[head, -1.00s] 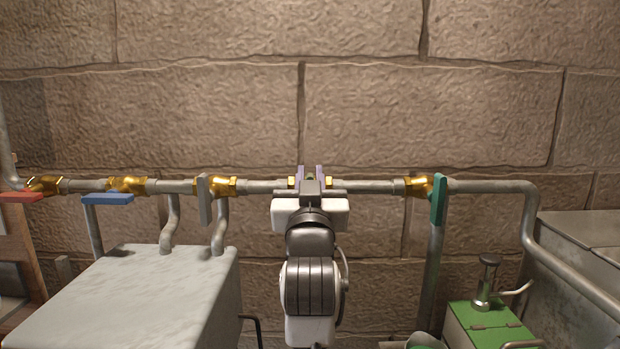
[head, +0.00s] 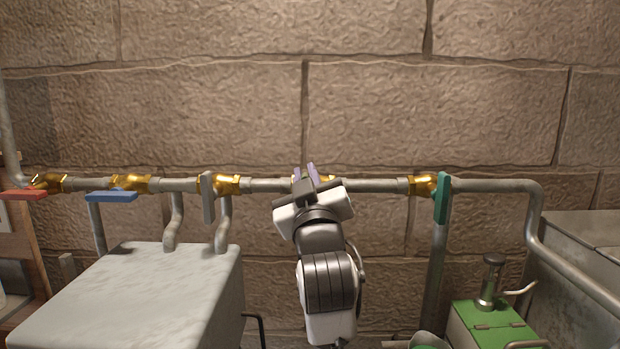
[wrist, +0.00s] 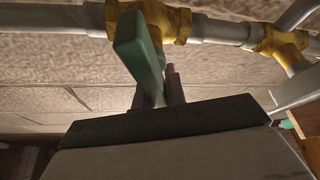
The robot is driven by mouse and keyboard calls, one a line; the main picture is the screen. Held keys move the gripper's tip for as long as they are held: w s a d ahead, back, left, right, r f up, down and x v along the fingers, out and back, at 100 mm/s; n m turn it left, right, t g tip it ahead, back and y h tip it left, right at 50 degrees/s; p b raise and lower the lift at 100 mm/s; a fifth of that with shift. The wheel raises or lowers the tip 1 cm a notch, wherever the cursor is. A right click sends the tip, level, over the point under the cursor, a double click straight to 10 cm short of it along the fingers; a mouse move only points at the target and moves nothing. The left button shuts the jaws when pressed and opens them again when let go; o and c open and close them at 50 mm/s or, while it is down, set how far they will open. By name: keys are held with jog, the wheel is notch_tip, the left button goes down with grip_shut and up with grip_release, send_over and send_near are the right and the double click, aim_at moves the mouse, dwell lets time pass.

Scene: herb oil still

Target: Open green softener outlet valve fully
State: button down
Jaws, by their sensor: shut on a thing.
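The brass valve at the middle of the pipe is mostly hidden behind my gripper (head: 311,178) in the head view. In the wrist view, its brass body (wrist: 172,22) sits on the pipe and a green lever handle (wrist: 140,50) juts from it towards me. My gripper is shut on this handle, whose lower end goes in between the fingers (wrist: 165,90). In the head view my gripper tilts, its tips leaning left at the pipe. Another green handle (head: 441,198) hangs downward, across the pipe, on a brass valve (head: 422,186) further right.
To the left on the same pipe are a grey handle (head: 208,198), a blue handle (head: 111,196) and a red handle (head: 24,194). A pale tank (head: 130,300) stands below left. A green box (head: 492,325) stands below right. The stone wall is close behind.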

jog(key=shift+a+f+n+g+y, duration=0.15)
jog(key=shift+n+y, duration=0.25)
jog(key=shift+n, duration=0.25)
jog(key=shift+a+n+g+y, duration=0.15)
jog(key=shift+n+y, duration=0.25)
jog(key=shift+n, duration=0.25)
jog(key=c, duration=1.5)
grip_release()
jog(key=shift+o, duration=0.2)
